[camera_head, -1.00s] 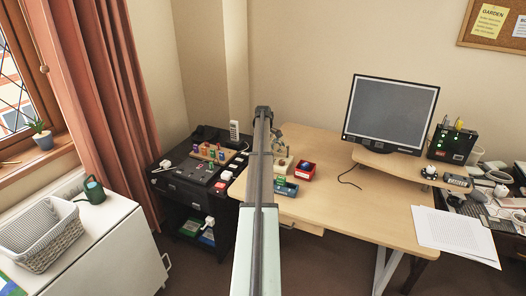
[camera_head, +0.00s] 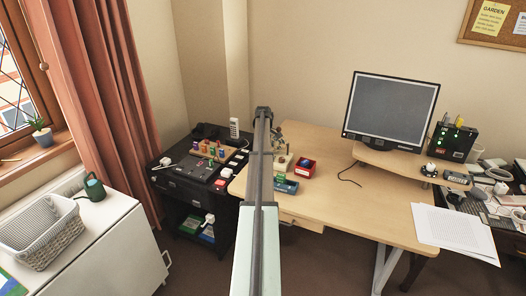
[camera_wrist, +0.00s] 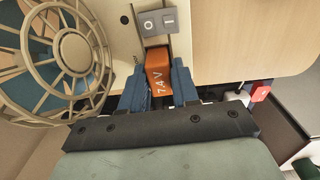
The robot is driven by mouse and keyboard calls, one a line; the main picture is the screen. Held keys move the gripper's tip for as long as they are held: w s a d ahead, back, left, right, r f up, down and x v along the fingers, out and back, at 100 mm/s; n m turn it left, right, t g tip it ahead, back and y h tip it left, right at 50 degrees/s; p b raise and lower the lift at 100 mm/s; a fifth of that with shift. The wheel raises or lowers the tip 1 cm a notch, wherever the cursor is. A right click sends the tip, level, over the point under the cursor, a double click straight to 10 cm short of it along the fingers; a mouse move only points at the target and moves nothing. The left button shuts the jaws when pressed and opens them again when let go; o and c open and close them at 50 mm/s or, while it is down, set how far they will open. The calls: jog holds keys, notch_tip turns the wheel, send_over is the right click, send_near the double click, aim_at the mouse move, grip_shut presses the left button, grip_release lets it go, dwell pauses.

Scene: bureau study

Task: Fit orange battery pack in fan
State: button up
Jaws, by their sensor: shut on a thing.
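The orange battery pack (camera_wrist: 159,75), marked 7.4V, is held between the blue fingers of my gripper (camera_wrist: 157,70) in the wrist view. The beige fan shows at upper left there, with its round cage (camera_wrist: 73,48) and its body with a grey rocker switch (camera_wrist: 158,22). The pack's far end lies at a narrow channel in the fan body, just below the switch. I cannot tell how deep it sits. In the head view my arm hides the gripper and pack; part of the fan (camera_head: 282,160) shows beside the arm on the desk.
A red box (camera_head: 304,168) and a teal-blue box (camera_head: 286,187) stand right of the fan on the wooden desk (camera_head: 350,205). A monitor (camera_head: 391,110) stands at the back. A black cabinet (camera_head: 190,185) with small items stands left. The desk's middle is mostly clear.

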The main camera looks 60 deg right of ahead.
jog(key=shift+f, duration=0.15)
jog(key=o, duration=1)
jog(key=shift+o, duration=0.3)
jog(key=shift+o, duration=1)
jog(key=shift+r, duration=0.2)
jog(key=shift+r, duration=3.35)
